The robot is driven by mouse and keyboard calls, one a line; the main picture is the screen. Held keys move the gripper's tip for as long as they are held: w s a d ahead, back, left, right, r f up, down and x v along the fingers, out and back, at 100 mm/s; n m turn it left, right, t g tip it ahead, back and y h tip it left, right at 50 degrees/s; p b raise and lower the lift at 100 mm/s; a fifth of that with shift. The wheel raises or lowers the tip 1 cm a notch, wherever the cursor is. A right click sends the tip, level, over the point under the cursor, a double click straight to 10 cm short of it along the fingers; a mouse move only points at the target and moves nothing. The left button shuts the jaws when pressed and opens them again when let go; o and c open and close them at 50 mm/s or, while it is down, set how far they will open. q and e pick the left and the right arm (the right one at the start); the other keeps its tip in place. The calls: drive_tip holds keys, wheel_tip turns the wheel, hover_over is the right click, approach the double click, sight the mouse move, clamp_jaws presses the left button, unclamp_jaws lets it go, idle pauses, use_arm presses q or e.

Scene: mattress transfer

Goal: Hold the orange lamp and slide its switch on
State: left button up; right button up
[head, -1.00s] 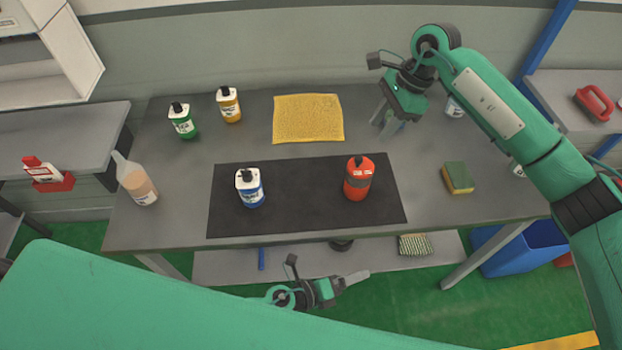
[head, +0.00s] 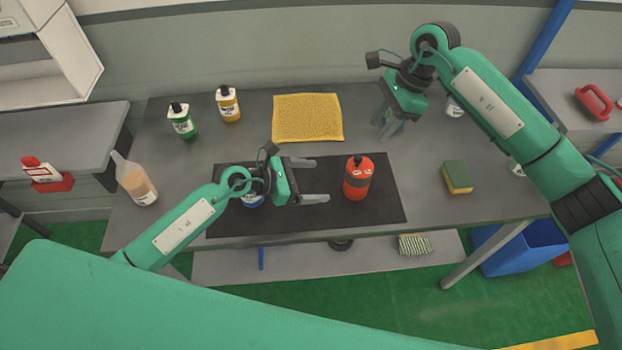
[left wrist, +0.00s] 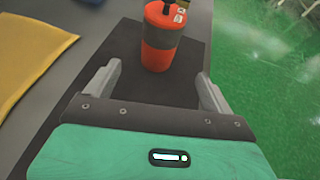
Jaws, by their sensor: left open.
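The orange lamp (head: 358,180), an orange-red cylinder with a dark band and a black top, stands upright on the black mat (head: 390,212). My left gripper (head: 322,180) is open and empty, left of the lamp, its fingers pointing at it. In the left wrist view the lamp (left wrist: 161,40) stands just beyond and between the fingertips, with no visible contact. The lamp's switch cannot be made out clearly. My right gripper (head: 386,122) hangs over the back right of the table, its fingers apart and empty.
A blue-labelled bottle (head: 254,200) is mostly hidden behind my left gripper. A yellow cloth (head: 308,118) lies behind the mat. A sponge (head: 457,177) lies to the right.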

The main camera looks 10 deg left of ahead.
sight(357, 180)
use_arm(q)
drive_tip(key=x, duration=1.3)
drive_tip(key=shift+w+d+f, duration=0.1)
drive_tip(key=shift+w+d, duration=0.05)
drive_tip(key=shift+d, duration=0.1)
